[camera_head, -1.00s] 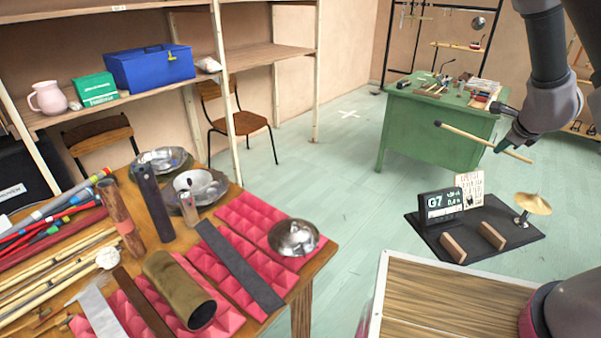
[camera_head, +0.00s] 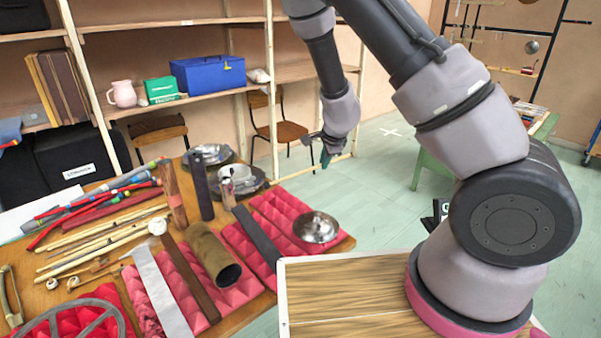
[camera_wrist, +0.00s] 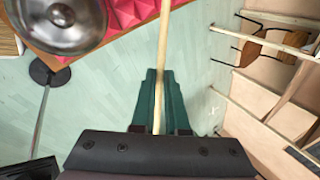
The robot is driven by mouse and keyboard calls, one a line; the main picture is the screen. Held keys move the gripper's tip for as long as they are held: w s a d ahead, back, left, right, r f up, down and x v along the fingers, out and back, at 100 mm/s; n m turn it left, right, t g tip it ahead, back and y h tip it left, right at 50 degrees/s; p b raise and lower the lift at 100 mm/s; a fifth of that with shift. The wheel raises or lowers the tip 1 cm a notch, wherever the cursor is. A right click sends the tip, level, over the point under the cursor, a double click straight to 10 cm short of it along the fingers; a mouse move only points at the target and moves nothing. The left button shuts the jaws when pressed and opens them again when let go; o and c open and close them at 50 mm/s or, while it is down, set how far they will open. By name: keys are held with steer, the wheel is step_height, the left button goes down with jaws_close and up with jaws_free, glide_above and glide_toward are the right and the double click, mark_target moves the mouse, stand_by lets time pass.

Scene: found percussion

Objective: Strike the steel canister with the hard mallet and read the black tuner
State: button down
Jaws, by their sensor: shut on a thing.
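My gripper (camera_head: 325,156) is above the floor beyond the table's far right corner. In the wrist view, its green fingers (camera_wrist: 158,76) are shut on the pale wooden shaft of the mallet (camera_wrist: 163,40); the mallet's head is out of that view. On the table stand a tall dark cylinder (camera_head: 201,188) and a small silver cylinder (camera_head: 228,194); I cannot tell which is the steel canister. The black tuner (camera_head: 440,208) is almost wholly hidden behind my arm, with only a sliver showing, and its reading is not visible.
A shiny metal bowl (camera_head: 316,227) sits on pink foam at the table's right; it also shows in the wrist view (camera_wrist: 58,22). A brass tube (camera_head: 213,252), flat bars and several sticks lie nearby. Shelves and a chair (camera_head: 282,130) stand behind. Open floor lies right of the table.

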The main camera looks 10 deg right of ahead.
mark_target(307, 171)
steer(key=a+n, duration=0.1)
steer(key=a, duration=0.1)
steer(key=s+a+f+n, duration=0.1)
steer(key=a, duration=0.1)
steer(key=s+a+f+n, duration=0.1)
steer(key=shift+s+a+g, duration=0.1)
steer(key=shift+a+g, duration=0.2)
steer(key=shift+a, duration=0.1)
steer(key=shift+d, duration=0.1)
steer(key=shift+w+a, duration=0.75)
steer(key=shift+w, duration=0.25)
steer(key=shift+w+a, duration=0.7)
steer(key=shift+w, duration=0.3)
